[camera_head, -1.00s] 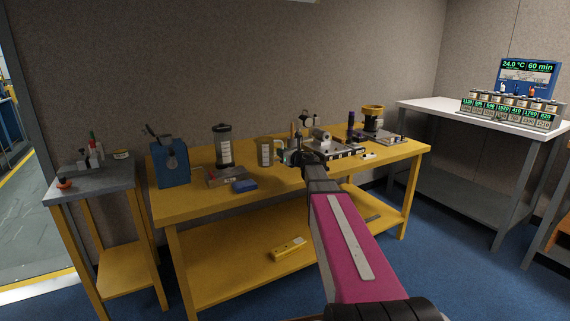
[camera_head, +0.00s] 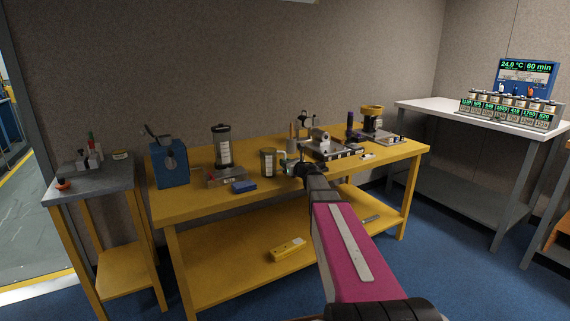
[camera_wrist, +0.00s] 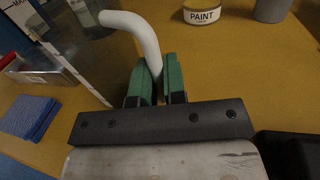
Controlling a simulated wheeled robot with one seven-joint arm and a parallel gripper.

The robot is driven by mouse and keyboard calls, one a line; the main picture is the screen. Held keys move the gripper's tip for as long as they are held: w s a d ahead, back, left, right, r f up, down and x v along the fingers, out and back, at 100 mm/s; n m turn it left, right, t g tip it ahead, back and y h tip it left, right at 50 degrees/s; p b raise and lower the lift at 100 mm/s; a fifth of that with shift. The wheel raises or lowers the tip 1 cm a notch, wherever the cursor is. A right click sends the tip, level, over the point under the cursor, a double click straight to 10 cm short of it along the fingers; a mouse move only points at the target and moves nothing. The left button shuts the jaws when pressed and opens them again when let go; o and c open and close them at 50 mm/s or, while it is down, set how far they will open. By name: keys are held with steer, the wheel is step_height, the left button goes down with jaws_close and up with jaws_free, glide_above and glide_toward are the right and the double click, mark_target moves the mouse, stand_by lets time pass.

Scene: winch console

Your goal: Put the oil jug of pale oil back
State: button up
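The oil jug (camera_head: 268,164) is a translucent vessel with a pale marked panel, standing upright over the front middle of the yellow bench (camera_head: 200,208). My gripper (camera_head: 290,168) is at the jug's right side. In the wrist view, my gripper's green finger pads (camera_wrist: 157,82) are closed on either side of the jug's white curved handle (camera_wrist: 148,38). The jug's clear body fills the upper left there, partly cut off. I cannot tell whether its base touches the bench top. The oil's colour is hard to make out.
Left of the jug are a blue block (camera_head: 243,187), a tall jar (camera_head: 222,147) on a metal base and a blue box (camera_head: 170,163). A paint tin (camera_wrist: 202,12) is near the gripper. Metal apparatus (camera_head: 325,147) crowds the bench behind. Clear bench lies at the front left.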

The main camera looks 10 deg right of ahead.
steer(key=o, duration=0.4)
steer(key=shift+r, duration=0.15)
steer(key=v, duration=1.2)
